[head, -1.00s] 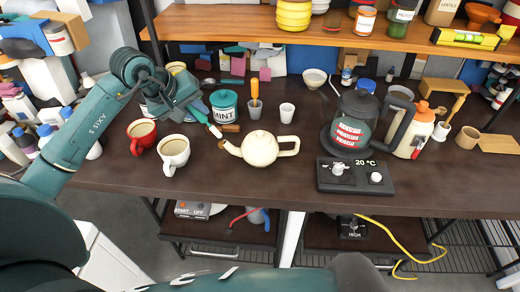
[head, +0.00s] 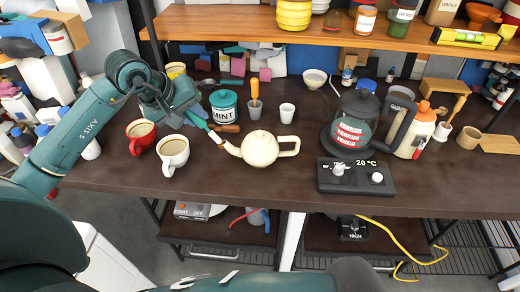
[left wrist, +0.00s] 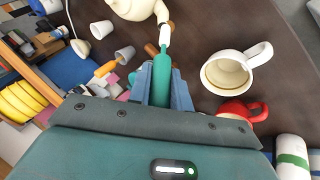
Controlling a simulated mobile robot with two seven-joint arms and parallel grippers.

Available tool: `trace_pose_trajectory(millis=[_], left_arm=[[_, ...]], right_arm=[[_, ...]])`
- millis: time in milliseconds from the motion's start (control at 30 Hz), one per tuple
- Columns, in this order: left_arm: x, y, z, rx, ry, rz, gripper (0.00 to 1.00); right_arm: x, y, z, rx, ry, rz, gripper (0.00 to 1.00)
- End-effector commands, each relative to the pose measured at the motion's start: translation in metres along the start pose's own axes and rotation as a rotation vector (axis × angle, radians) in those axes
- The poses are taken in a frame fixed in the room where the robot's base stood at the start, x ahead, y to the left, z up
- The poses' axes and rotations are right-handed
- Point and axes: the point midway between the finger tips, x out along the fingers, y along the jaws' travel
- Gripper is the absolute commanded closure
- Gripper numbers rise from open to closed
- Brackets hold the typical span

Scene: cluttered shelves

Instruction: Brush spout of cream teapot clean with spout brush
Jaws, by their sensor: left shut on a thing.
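The cream teapot (head: 259,149) stands upright on the dark table, its spout (head: 233,151) pointing left toward my left arm and its handle to the right. My left gripper (head: 193,114) is shut on the spout brush (head: 213,127), which has a teal handle and a pale front part. The brush slants down to the right, its front end at the spout's mouth. In the left wrist view the brush (left wrist: 161,78) points at the brownish spout tip, and the teapot (left wrist: 133,8) is cut by the top edge. I cannot tell whether bristles are inside the spout. My right gripper is not in view.
A white mug (head: 173,153) and a red mug (head: 141,133) stand below and left of the brush. A teal mint canister (head: 224,106) stands close behind it. The table front is clear.

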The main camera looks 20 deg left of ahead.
Motion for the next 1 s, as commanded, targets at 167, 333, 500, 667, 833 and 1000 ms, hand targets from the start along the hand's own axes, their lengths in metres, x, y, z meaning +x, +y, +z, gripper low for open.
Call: trace_pose_trajectory(millis=[167, 333, 500, 667, 833, 1000], left_arm=[[0.004, 0.001, -0.008, -0.001, 0.001, 0.000, 1.00], [0.007, 0.002, -0.016, 0.000, 0.002, 0.000, 1.00], [0.008, 0.003, -0.019, 0.000, 0.001, 0.000, 1.00], [0.007, 0.003, -0.019, 0.000, 0.001, 0.000, 1.00], [0.007, 0.002, -0.017, 0.000, 0.001, -0.001, 1.00], [0.005, 0.001, -0.011, 0.001, 0.001, 0.000, 1.00]], right_arm=[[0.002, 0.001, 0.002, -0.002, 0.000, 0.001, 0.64], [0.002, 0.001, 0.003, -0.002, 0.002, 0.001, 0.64], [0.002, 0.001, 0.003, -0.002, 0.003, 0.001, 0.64], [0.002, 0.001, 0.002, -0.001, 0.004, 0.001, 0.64], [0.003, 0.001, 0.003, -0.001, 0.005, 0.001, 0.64], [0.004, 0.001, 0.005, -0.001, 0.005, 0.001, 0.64]])
